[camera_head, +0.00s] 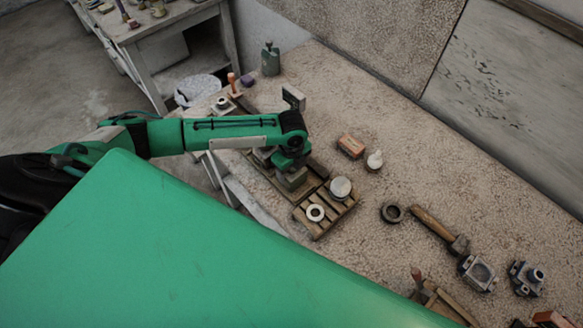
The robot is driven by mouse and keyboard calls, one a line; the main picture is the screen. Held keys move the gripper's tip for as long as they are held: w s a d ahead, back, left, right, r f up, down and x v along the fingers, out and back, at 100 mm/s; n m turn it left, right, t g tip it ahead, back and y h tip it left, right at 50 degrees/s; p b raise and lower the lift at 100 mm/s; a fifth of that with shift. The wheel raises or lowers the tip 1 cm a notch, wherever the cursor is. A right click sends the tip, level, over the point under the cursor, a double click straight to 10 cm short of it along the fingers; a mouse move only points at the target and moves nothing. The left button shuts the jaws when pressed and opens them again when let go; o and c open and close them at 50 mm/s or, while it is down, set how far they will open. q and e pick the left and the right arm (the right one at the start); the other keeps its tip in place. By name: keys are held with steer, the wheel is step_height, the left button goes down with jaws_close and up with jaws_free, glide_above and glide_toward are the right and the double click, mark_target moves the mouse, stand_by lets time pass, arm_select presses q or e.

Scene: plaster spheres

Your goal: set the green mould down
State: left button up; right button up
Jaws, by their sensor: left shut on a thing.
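My left gripper (290,163) reaches in from the left over the stone-topped bench, pointing down. It is shut on the green mould (293,180), which looks a dull grey-green block and is partly covered by the gripper. The mould is over or on the wooden slatted rack at the bench's near edge; I cannot tell whether it touches it. My right gripper is not in view.
The wooden rack (325,225) holds a pale ring (315,212) and a round disc (341,188).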

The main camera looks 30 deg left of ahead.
arm_select(q)
steer(key=shift+f, duration=0.55)
steer(key=o, duration=1.4)
steer(key=shift+f, duration=0.1)
steer(key=shift+c, duration=0.2)
steer(key=shift+r+p, duration=1.9)
steer(key=shift+r, duration=0.15)
steer(key=shift+a, duration=0.1)
